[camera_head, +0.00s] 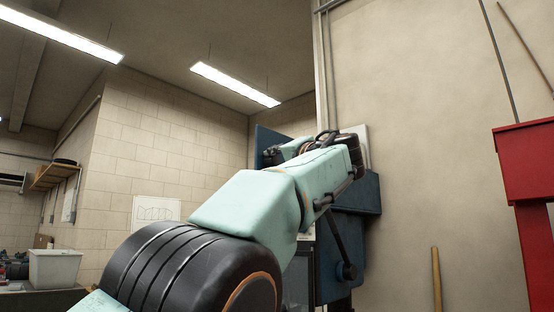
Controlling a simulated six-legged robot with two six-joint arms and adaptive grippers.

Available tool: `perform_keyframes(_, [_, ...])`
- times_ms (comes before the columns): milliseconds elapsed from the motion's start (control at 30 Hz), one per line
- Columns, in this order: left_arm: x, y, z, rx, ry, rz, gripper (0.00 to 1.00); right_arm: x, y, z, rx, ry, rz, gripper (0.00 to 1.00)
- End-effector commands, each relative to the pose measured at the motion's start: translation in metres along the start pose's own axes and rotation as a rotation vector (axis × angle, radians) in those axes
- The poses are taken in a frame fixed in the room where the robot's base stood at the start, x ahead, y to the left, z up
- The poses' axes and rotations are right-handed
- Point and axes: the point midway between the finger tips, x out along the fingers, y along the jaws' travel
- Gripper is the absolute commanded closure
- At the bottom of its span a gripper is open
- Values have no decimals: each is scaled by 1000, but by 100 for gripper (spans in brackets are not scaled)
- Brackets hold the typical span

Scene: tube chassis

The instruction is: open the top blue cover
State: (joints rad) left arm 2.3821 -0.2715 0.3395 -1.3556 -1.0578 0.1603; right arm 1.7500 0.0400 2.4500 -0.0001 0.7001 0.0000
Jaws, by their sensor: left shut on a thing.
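The top blue cover (263,137) is a flat dark blue panel at the upper left of a wall-mounted blue box (362,194). It stands out to the left of the box. My left arm comes in from the lower left and crosses in front of the box, hiding much of it. My left gripper (271,156) is small and dark in the picture, at the blue panel, and is shut on it. The exact contact is partly hidden by the arm. My right gripper is out of view.
A red metal frame (528,165) stands at the right edge. A wooden handle (437,280) leans on the bare wall between it and the box. A pale bin (54,268) sits on a bench at the far left.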

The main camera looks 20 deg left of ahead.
Motion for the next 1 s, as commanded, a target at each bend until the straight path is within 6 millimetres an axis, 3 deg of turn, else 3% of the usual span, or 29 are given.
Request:
perform_keyframes(233, [-1,-1,-1,0,3,-1,100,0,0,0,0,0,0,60])
perform_keyframes(267, [-1,-1,-1,0,3,-1,72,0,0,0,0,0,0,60])
perform_keyframes(533, [-2,-1,-1,0,1,-1,50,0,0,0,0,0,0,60])
perform_keyframes(1000, [-2,0,0,-4,13,9,50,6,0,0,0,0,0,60])
